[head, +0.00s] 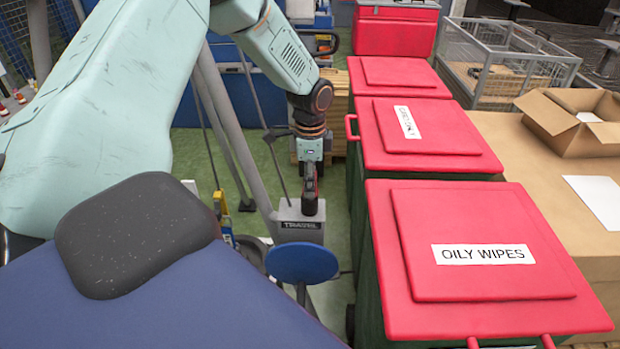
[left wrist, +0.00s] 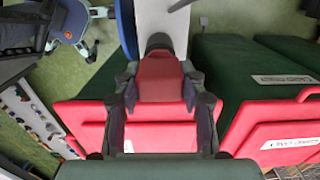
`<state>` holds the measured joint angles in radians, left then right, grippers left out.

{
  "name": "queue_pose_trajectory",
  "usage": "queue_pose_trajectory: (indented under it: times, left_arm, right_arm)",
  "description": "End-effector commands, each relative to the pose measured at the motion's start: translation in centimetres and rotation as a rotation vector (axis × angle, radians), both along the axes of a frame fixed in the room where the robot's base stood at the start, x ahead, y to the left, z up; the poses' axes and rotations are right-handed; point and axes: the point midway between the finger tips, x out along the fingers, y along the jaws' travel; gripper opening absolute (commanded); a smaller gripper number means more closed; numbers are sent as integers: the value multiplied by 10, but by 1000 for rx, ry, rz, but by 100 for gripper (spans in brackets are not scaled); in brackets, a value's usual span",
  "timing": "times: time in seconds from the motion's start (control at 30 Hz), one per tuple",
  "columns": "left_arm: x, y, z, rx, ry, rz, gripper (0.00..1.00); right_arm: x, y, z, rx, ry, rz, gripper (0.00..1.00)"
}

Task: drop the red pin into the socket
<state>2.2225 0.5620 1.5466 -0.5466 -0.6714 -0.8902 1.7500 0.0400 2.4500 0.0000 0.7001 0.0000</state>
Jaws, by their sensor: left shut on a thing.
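My left gripper (head: 310,188) reaches down over a grey block labelled TRAVEL (head: 300,222) in the head view. In the left wrist view my left gripper (left wrist: 161,92) has its two dark fingers on either side of a red piece with a dark rounded end, which looks like the red pin (left wrist: 160,76). The gripper is shut on it. In the head view a dark end shows low at the gripper, close above or at the TRAVEL block; I cannot tell whether they touch. I cannot make out the socket opening. My right gripper is not in view.
Red-lidded bins, the nearest marked OILY WIPES (head: 484,254), stand in a row at the right. A blue round stool (head: 301,263) stands just in front of the TRAVEL block. A cardboard box (head: 573,120) is at the far right. Green floor shows between.

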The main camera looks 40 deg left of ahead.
Motion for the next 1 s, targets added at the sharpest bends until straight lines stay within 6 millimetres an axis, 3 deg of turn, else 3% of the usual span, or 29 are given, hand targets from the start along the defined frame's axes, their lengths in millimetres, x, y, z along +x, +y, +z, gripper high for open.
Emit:
queue_pose_trajectory:
  times: [0.57,0.6,0.87,1.0]
  left_arm:
    - [1,0,-12,0,-1,0,3]
    - [1,0,-12,1,-2,0,43]
    - [0,0,-12,0,-1,0,65]
    - [0,0,-12,0,-1,0,67]
  right_arm:
    - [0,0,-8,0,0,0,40]
    - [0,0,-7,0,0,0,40]
    - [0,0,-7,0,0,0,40]
    - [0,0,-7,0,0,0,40]
